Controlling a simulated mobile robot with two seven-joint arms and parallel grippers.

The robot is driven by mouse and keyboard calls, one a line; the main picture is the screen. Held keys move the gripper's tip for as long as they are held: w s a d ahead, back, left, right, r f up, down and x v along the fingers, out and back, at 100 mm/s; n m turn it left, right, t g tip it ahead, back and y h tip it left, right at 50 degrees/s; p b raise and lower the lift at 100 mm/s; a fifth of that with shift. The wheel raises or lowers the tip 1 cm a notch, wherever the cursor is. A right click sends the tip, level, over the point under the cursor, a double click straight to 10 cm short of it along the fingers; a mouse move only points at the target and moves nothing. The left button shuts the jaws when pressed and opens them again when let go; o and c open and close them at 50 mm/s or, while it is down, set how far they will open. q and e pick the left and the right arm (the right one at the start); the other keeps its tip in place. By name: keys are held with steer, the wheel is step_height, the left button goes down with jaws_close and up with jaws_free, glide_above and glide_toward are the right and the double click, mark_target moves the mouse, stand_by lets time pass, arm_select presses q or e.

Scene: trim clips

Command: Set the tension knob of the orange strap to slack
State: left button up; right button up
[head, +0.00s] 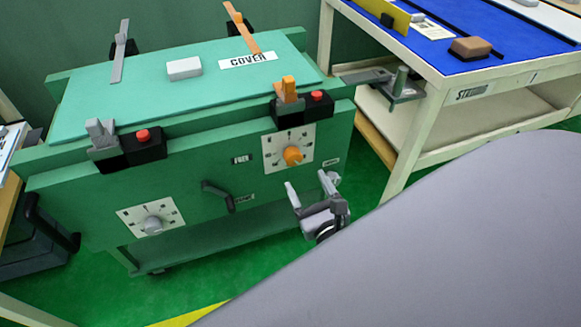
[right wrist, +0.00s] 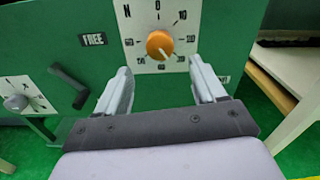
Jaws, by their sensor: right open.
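The orange tension knob (head: 293,156) sits on a white dial plate (head: 272,145) on the green cabinet's front face. In the right wrist view the orange knob (right wrist: 160,44) is ahead, between and beyond the fingertips, with a mark that seems to point to the lower right. The small dial print is hard to read. The orange strap (head: 241,27) rises from the far edge of the lid, and an orange clip (head: 288,90) is at the front edge. My right gripper (head: 309,184) is open and empty, below and in front of the knob, apart from it. My left gripper is out of view.
A grey knob (head: 152,225) on its own dial is lower left, and a dark crank handle (head: 218,193) lies between the dials. Black boxes with red buttons (head: 143,136) stand at the cabinet's front edge. A blue-topped bench (head: 440,45) is at right.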

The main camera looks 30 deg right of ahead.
mark_target(295, 161)
steer(key=shift+x, duration=3.4)
steer(key=shift+c, duration=0.4)
steer(key=c, duration=1)
